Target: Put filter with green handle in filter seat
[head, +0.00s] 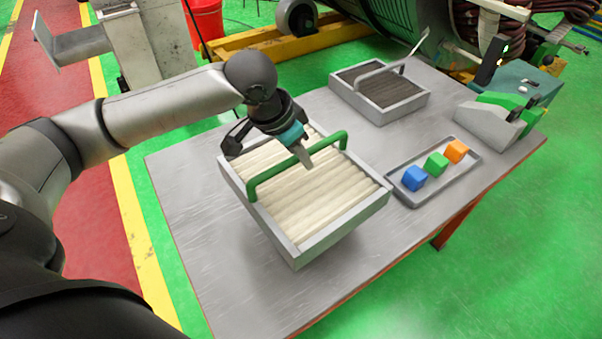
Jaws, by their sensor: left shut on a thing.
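The filter (310,205) is a square grey frame with cream pleats and a green handle (268,177) arching over it. My left gripper (303,153) is shut on the green handle from above, near the handle's middle. The filter hangs over the middle of the table, seemingly a little above it, with a shadow below its right side. I cannot pick out a filter seat with certainty. My right gripper is not in view.
On the table (205,255), a second framed filter with dark pleats (385,90) and a grey handle lies at the back. A grey tray (418,198) holds blue, green and orange cubes. A grey-green device (490,122) stands at the right. The table's left front is clear.

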